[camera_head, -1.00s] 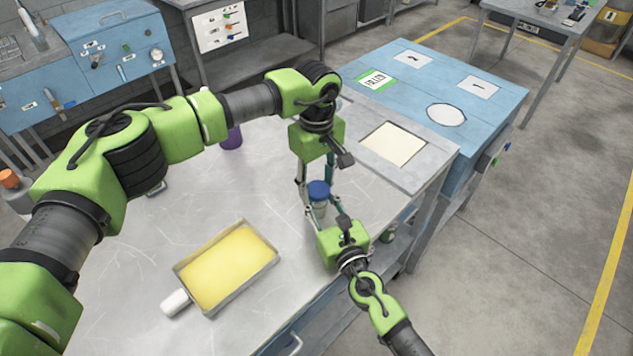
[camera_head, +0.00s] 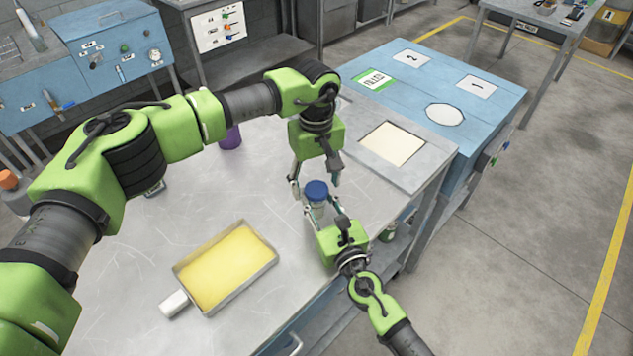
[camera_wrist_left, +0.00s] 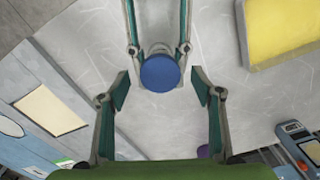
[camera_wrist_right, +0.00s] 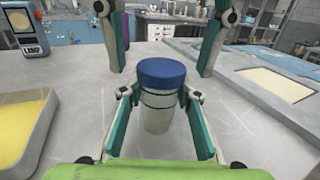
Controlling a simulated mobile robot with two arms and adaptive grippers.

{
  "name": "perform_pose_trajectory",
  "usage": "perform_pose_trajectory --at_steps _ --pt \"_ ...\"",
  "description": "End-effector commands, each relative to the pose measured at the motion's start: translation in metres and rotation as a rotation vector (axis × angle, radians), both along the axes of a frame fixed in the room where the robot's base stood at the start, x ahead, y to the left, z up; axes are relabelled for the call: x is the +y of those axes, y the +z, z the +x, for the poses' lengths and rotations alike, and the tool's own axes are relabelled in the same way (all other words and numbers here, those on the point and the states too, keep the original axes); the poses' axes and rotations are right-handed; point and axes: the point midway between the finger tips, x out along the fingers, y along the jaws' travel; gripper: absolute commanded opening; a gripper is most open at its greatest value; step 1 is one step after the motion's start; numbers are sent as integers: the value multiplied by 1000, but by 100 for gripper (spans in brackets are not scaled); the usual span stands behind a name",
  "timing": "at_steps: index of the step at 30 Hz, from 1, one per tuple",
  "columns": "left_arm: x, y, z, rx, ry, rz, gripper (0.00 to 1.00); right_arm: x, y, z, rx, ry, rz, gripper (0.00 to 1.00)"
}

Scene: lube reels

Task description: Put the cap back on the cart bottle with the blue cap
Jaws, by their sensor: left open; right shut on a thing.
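The blue cap (camera_head: 317,190) sits on top of a clear bottle (camera_wrist_right: 157,118) that stands upright on the metal table. It looks level in the right wrist view (camera_wrist_right: 162,73), though I cannot tell how tight it is. My right gripper (camera_wrist_right: 156,102) is shut on the bottle below the cap. My left gripper (camera_head: 316,181) is above the bottle, pointing down, with its fingers spread wide and empty. In the left wrist view the cap (camera_wrist_left: 160,73) lies between and beyond the open fingers, apart from both.
A tray with a yellow surface (camera_head: 225,266) and a white handle lies on the table at the left. A purple cup (camera_head: 231,138) stands behind my left arm. A cream square pad (camera_head: 392,144) lies on the adjoining cart top. The table between tray and bottle is clear.

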Motion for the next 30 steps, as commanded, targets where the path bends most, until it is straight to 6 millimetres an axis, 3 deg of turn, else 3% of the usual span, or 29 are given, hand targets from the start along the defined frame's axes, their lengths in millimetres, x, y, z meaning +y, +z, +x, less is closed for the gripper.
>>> perform_pose_trajectory --at_steps 10,22,26,30 --pt "0 41 1 -2 1 0 60 0 0 0 0 -1 0 0" --pt "0 44 0 -1 21 0 58 0 0 0 0 -1 0 0" --pt "0 45 0 0 128 -1 58 0 0 0 0 -1 0 0" --pt "-1 49 0 0 364 0 58 0 0 0 0 -1 0 0"
